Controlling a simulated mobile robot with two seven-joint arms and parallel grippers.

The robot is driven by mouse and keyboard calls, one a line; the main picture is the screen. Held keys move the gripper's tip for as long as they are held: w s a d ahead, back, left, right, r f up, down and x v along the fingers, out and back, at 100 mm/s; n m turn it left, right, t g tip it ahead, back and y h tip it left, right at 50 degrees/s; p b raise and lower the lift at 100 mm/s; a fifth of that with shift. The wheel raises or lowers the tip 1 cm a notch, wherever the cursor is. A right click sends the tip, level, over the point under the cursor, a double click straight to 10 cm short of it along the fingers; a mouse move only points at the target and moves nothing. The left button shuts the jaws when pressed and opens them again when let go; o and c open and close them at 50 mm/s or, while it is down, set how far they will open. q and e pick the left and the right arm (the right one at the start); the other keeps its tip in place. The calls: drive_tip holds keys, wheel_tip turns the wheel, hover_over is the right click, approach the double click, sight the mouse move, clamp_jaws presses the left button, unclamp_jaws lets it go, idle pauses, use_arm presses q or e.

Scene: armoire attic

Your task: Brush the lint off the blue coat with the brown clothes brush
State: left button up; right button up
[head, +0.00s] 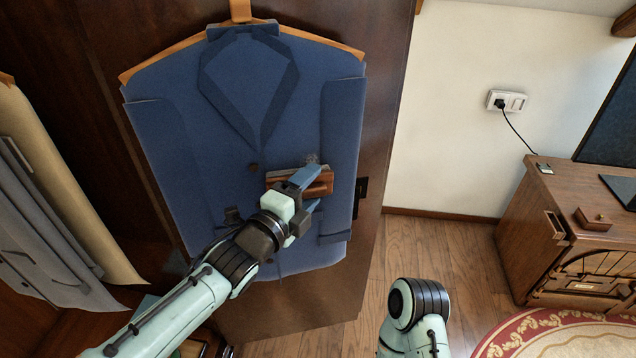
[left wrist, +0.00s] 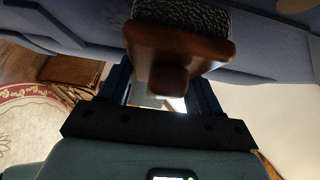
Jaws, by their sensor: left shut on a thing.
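The blue coat (head: 230,160) hangs upright on a wooden hanger (head: 143,68) against a dark door. My left gripper (head: 313,190) is in front of the coat's lower right part, its blue fingers shut on the brown clothes brush (head: 326,182). A small grey fuzzy patch, seemingly lint (head: 311,159), shows just above the brush. In the left wrist view the brush (left wrist: 175,45) has its dark bristles (left wrist: 190,16) facing the coat (left wrist: 265,45); I cannot tell whether they touch it. Of my right arm only a link shows; its gripper is out of view.
The dark wooden door (head: 385,60) carries the coat. Pale and grey garments (head: 50,190) hang at the left. A wooden cabinet (head: 520,215) with a small brown box (head: 594,219) stands at the right, by a red-edged rug (head: 545,335). Bare floor (head: 440,255) lies between.

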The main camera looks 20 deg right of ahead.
sight(326, 177)
use_arm(q)
drive_tip(key=shift+w+a+r+p, duration=0.15)
drive_tip(key=shift+a+p, duration=0.25)
drive_tip(key=shift+a, duration=0.3)
drive_tip(key=shift+w+a+p, duration=0.1)
drive_tip(key=shift+a+p, duration=0.35)
drive_tip(key=shift+a, duration=0.25)
drive_tip(key=shift+w+a+r+p, duration=0.15)
drive_tip(key=shift+a+p, duration=0.25)
drive_tip(key=shift+a, duration=0.3)
drive_tip(key=shift+w+a+r+p, duration=0.1)
drive_tip(key=shift+a+r+p, duration=0.25)
drive_tip(key=shift+r+p, duration=0.5)
drive_tip(key=shift+s+d+f+b, duration=0.1)
drive_tip(key=shift+s+d+b, duration=0.1)
drive_tip(key=shift+d+b, duration=0.55)
drive_tip(key=shift+s+d+b, duration=0.15)
drive_tip(key=shift+d+b, duration=0.15)
drive_tip(key=shift+d, duration=0.3)
drive_tip(key=shift+s+d+b, duration=0.2)
drive_tip(key=shift+d+b, duration=1)
drive_tip(key=shift+d, duration=0.7)
drive_tip(key=shift+s+d+f+b, duration=0.1)
drive_tip(key=shift+s+d+b, duration=0.1)
drive_tip(key=shift+d+b, duration=0.65)
drive_tip(key=shift+s+d+b, duration=0.15)
drive_tip(key=shift+d+b, duration=0.55)
drive_tip(key=shift+d, duration=0.05)
